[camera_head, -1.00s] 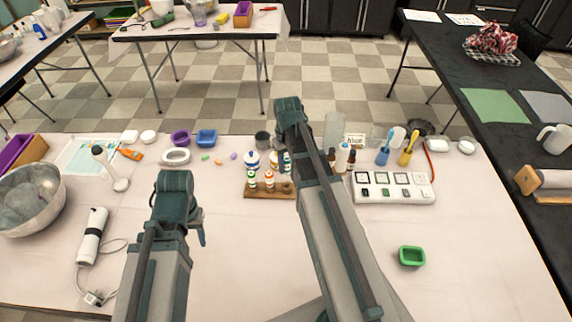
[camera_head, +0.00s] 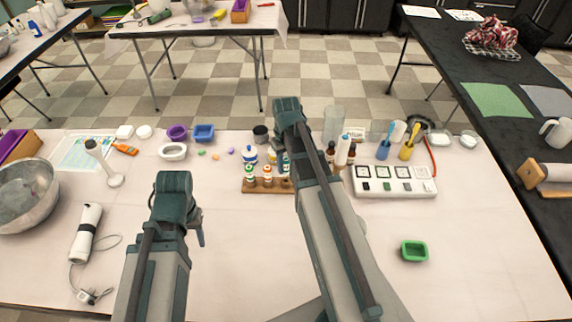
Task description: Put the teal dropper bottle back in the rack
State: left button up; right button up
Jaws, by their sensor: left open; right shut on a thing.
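The wooden rack (camera_head: 256,189) stands near the middle of the table with two small bottles, one green-capped (camera_head: 250,173) and one orange-capped (camera_head: 266,173), in its left part. The teal dropper bottle (camera_head: 285,163) shows as a narrow strip at the rack's right end, against my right forearm. My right gripper is mostly hidden behind that forearm and is shut on the teal bottle. Whether the bottle's base touches the rack cannot be seen. My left gripper (camera_head: 201,238) is open and empty over the bare table on the left, partly hidden by its own arm.
A blue-and-white jar (camera_head: 250,155) stands behind the rack. Right of my forearm are a white bottle (camera_head: 342,150), brown bottles, a glass cylinder (camera_head: 333,124) and a white tile panel (camera_head: 395,182). The table's front middle is clear.

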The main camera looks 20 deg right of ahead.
aim_at(286, 159)
pick_arm(q)
jog(key=shift+f+b, duration=1.85)
jog(key=shift+f, duration=0.2)
pick_arm(e)
jog(key=shift+f, duration=2.05)
jog(key=o, duration=1.1)
jog(key=shift+c, duration=0.2)
pick_arm(q)
jog(key=shift+r, duration=0.2)
pick_arm(e)
jog(key=shift+r, duration=0.2)
notch_tip(286, 159, up, 8)
jog(key=p, duration=0.8)
jog(key=shift+f, duration=0.1)
pick_arm(q)
notch_tip(286, 159, up, 8)
jog(key=shift+f, duration=0.15)
pick_arm(e)
jog(key=shift+a, duration=0.1)
